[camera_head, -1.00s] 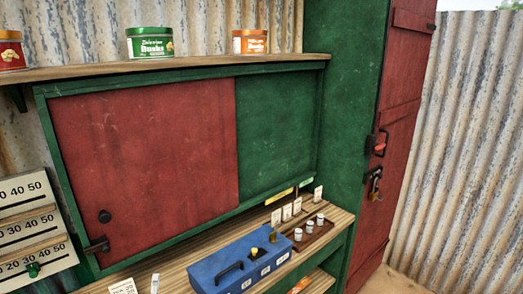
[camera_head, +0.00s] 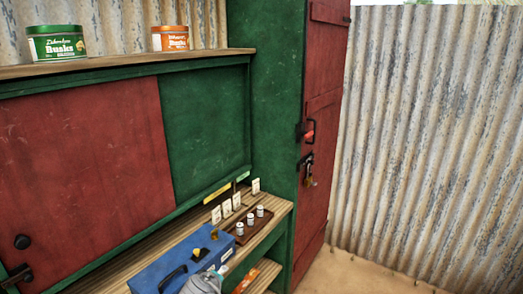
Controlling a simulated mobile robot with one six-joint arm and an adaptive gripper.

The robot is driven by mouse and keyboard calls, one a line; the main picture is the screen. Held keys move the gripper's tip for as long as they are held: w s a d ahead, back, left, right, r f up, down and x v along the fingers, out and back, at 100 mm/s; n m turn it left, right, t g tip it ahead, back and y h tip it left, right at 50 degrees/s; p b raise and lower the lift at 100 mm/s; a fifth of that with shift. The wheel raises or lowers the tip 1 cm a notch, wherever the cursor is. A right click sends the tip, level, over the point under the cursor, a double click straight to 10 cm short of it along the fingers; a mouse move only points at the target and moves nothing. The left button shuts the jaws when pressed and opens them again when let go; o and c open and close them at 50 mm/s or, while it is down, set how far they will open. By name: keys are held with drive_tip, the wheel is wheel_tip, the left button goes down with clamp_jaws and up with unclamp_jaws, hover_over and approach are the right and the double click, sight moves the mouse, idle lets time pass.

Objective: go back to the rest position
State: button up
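A light grey rounded part of my arm (camera_head: 203,284) shows at the bottom edge of the head view, in front of the blue box (camera_head: 150,275). It hides part of the box's front. My gripper itself cannot be made out in this view, so its fingers and anything in them are not shown.
The wooden counter (camera_head: 115,284) holds the blue box, a brown tray (camera_head: 262,222) with small white-labelled pots, and several small cards. Tins stand on the shelf above. A red door (camera_head: 318,150) with padlock is at right; sandy floor (camera_head: 350,275) beyond is clear.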

drive_tip(key=s+d+f+m+g, duration=0.1)
drive_tip(key=d+f+m+g, duration=0.1)
drive_tip(key=d, duration=0.8)
drive_tip(key=s+d+f+m+g+y, duration=0.1)
drive_tip(key=d+m+g, duration=0.3)
drive_tip(key=d, duration=0.5)
drive_tip(key=s+d+f+m+g, duration=0.1)
drive_tip(key=d+f+m+g, duration=0.3)
drive_tip(key=d, duration=0.6)
drive_tip(key=shift+s+d+m+y, duration=0.15)
drive_tip(key=shift+d+m+y, duration=0.15)
drive_tip(key=shift+c, duration=0.2)
drive_tip(key=shift+c, duration=0.4)
drive_tip(key=shift+a, duration=0.1)
